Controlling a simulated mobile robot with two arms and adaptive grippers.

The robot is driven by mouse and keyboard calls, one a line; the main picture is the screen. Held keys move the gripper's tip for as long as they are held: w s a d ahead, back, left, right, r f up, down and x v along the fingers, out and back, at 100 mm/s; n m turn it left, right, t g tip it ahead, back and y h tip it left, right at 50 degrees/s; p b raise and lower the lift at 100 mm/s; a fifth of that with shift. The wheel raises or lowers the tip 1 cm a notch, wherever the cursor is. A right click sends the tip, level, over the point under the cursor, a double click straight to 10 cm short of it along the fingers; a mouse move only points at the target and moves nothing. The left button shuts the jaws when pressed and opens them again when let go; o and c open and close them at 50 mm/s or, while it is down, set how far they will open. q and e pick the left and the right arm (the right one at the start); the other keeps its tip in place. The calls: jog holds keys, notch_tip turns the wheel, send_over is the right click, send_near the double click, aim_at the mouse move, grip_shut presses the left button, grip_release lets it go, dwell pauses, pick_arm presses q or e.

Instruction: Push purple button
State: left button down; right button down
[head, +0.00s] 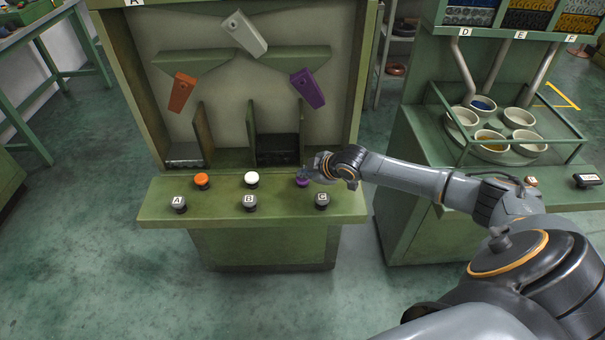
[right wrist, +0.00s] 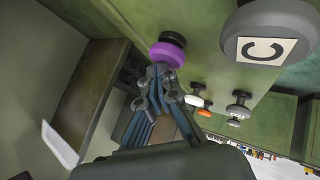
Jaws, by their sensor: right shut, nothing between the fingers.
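The purple button (head: 302,183) stands on the green machine's front shelf, right of the white button (head: 251,180) and the orange button (head: 201,181). My right gripper (head: 308,172) is at the purple button and partly covers it in the head view. In the right wrist view the purple button (right wrist: 166,54) is right at the shut, empty fingertips (right wrist: 160,70). The tips appear to touch it or nearly so; I cannot tell whether it is pressed. My left gripper is not in view.
Grey buttons marked A (head: 179,204), B (head: 249,203) and C (head: 322,201) line the shelf's front edge. Orange, white and purple flaps hang on the panel behind. A bench with several bowls (head: 520,117) stands to the right, beneath my right arm's far side.

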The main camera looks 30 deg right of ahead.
jog(key=shift+s+f, duration=0.15)
jog(key=shift+f, duration=0.35)
jog(key=shift+s+f, duration=0.1)
jog(key=shift+f, duration=0.1)
dwell(0.6)
jog(key=shift+r+p, duration=0.6)
jog(key=shift+p, duration=0.1)
jog(key=r+p, duration=0.5)
jog(key=shift+w+d+r, duration=0.1)
jog(key=shift+w+r, duration=0.1)
jog(key=shift+r, duration=0.15)
